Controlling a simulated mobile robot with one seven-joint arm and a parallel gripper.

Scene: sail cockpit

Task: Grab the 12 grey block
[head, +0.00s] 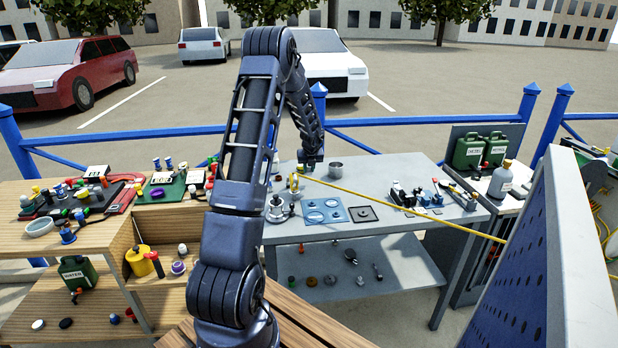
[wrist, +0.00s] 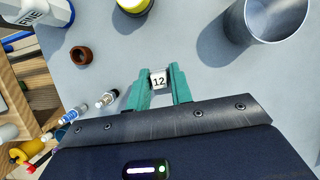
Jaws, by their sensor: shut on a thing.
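The grey block marked 12 (wrist: 158,79) sits between the teal fingertips of my gripper (wrist: 158,84) in the wrist view. The fingers touch it on both sides, and the number faces the camera. The grey table surface lies behind it; I cannot tell whether the block touches it. In the head view my gripper (head: 311,166) is low over the back of the grey table (head: 385,170), and the block cannot be made out there.
A metal cup (wrist: 276,18) stands right of my gripper. A yellow-and-black item (wrist: 133,5) is just beyond, with a brown ring (wrist: 81,55) and small bottles (wrist: 107,98) to the left. In the head view, a yellow line (head: 400,209) crosses the table.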

